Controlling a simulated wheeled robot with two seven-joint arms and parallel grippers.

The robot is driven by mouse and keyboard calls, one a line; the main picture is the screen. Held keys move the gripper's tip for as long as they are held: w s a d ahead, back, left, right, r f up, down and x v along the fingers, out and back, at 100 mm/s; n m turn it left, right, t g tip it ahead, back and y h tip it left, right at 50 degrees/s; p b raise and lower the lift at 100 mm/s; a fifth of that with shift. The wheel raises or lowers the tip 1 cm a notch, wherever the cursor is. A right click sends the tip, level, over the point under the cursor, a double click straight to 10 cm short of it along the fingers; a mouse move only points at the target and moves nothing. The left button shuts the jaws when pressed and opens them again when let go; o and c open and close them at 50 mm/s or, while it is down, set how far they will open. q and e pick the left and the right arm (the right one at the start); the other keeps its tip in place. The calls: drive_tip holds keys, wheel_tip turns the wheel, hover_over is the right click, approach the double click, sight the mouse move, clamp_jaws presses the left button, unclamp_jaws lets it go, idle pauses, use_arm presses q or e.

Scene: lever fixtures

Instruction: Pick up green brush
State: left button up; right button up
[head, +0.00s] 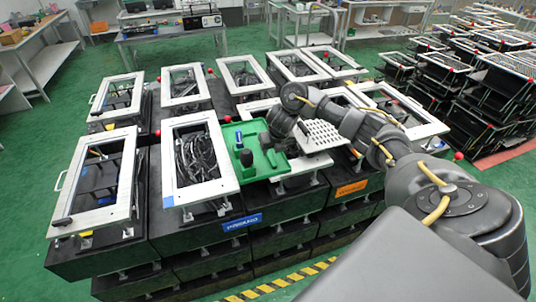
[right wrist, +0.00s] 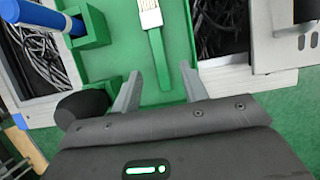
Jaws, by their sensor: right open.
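The green brush (right wrist: 157,58) lies on the green tray (right wrist: 110,62) in the right wrist view, with its pale head at the top edge of the picture and its green handle pointing down toward my gripper. My right gripper (right wrist: 162,84) is open and empty. Its two fingers stand apart on either side of the handle's near end. I cannot tell whether they touch the tray. In the head view the tray (head: 257,170) sits on the fixtures, and my right gripper (head: 281,130) is over its right side. The brush is hard to make out there. My left gripper is not in view.
A green holder (right wrist: 92,25) with a blue-handled tool (right wrist: 38,14) stands on the tray, left of the brush. White-framed fixtures (head: 189,195) surround the tray. A perforated white plate (head: 320,136) lies right of it. Green floor (head: 35,245) is clear at left.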

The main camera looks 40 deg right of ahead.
sight(270, 156)
drive_tip(key=x, duration=0.4)
drive_tip(key=shift+w+f, duration=0.15)
drive_tip(key=shift+f, duration=0.05)
drive_tip(key=shift+w+d+f, duration=0.1)
drive_tip(key=shift+f, duration=0.15)
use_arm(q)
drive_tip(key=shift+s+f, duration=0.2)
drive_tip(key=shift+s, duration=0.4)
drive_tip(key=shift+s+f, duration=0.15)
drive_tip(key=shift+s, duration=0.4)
use_arm(e)
drive_tip(key=shift+r, duration=0.1)
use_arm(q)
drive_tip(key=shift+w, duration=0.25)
use_arm(e)
drive_tip(key=shift+c, duration=0.4)
clamp_jaws()
